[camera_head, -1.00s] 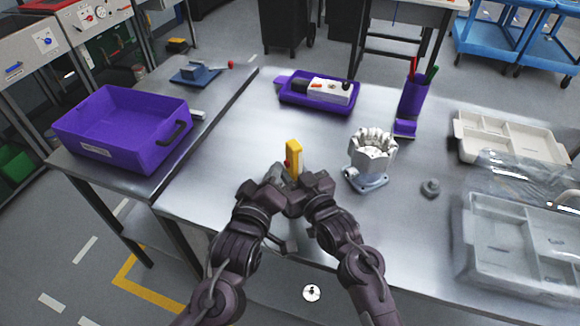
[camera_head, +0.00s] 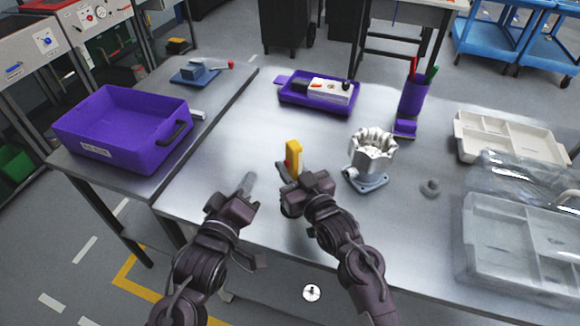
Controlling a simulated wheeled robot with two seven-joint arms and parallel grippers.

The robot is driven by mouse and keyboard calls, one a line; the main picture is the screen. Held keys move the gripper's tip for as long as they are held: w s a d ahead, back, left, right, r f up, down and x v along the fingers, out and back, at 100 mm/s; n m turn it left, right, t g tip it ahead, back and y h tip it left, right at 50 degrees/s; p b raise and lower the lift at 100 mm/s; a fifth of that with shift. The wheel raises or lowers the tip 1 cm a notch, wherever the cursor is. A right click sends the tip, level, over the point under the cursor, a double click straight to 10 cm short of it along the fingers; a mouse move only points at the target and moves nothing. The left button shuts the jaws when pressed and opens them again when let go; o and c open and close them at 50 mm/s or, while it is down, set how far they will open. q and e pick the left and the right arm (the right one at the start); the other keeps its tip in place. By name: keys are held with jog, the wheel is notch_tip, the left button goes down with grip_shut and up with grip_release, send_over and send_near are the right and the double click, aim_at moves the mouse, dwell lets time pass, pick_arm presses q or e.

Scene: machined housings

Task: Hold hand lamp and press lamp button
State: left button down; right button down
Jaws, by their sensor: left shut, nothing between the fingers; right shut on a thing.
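The yellow hand lamp (camera_head: 294,153) stands roughly upright above the metal table, with a red button (camera_head: 287,163) on its left side. My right gripper (camera_head: 296,178) is shut on the lower part of the lamp, and its fingers hide that end. My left gripper (camera_head: 247,184) is shut and empty, a short way left of the lamp and apart from it. I cannot tell whether the lamp is lit.
A white machined housing (camera_head: 370,160) stands just right of my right gripper. A purple tray (camera_head: 318,106) with devices lies behind the lamp. A purple bin (camera_head: 110,150) is at left, and light grey trays (camera_head: 525,245) are at right. The table's middle left is clear.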

dwell(0.4)
jog(key=c, duration=1.1)
grip_release()
